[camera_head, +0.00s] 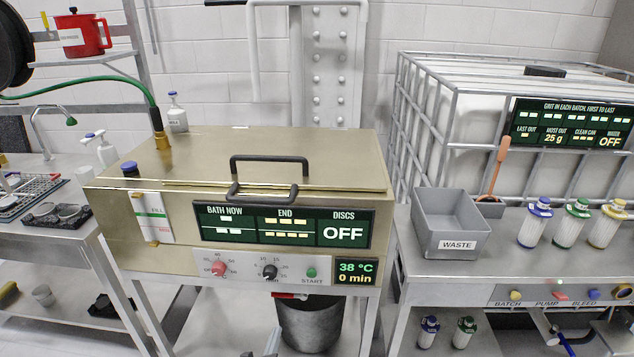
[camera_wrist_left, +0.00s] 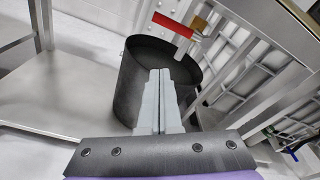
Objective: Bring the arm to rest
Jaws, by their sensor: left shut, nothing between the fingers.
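My left gripper (camera_head: 273,341) shows only as a small grey tip at the bottom edge of the head view, low in front of the bath. In the left wrist view its two grey fingers (camera_wrist_left: 160,74) are together, with nothing between them. They point toward a dark bucket (camera_wrist_left: 128,88), which stands under the bath; the picture does not show whether they touch it. The bucket also shows in the head view (camera_head: 308,325). My right gripper is not in view.
The gold bath (camera_head: 150,262) with a black lid handle stands above the bucket. A red-handled drain tap (camera_wrist_left: 172,24) hangs over the bucket. Right, a steel bench (camera_head: 480,270) carries a grey WASTE bin (camera_head: 450,222) and several bottles. Left is a sink bench (camera_head: 60,235).

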